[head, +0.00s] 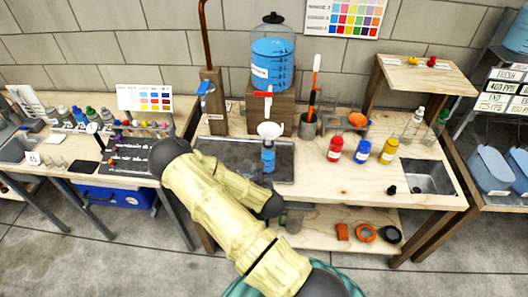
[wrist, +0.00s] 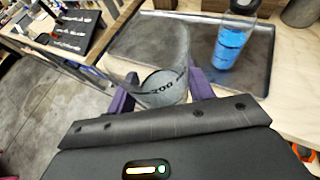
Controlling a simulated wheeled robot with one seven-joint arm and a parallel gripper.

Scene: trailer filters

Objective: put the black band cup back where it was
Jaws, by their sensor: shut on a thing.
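In the wrist view, my gripper (wrist: 163,95) has its purple fingers on both sides of a clear cup (wrist: 150,50) and is shut on it. Dark printed figures, seemingly starting with 200, show near the end close to the fingers. I cannot make out a clear black band. The cup overlaps the edge of a dark tray (wrist: 262,60) in this picture. In the head view, my arm hides most of the gripper and I cannot clearly see the cup. The dark tray (head: 220,158) lies on the middle bench there.
A bottle of blue liquid (head: 268,158) stands on the tray under a white funnel (head: 270,130); it also shows in the wrist view (wrist: 232,40). Small clear cups (head: 55,162) stand on the left bench.

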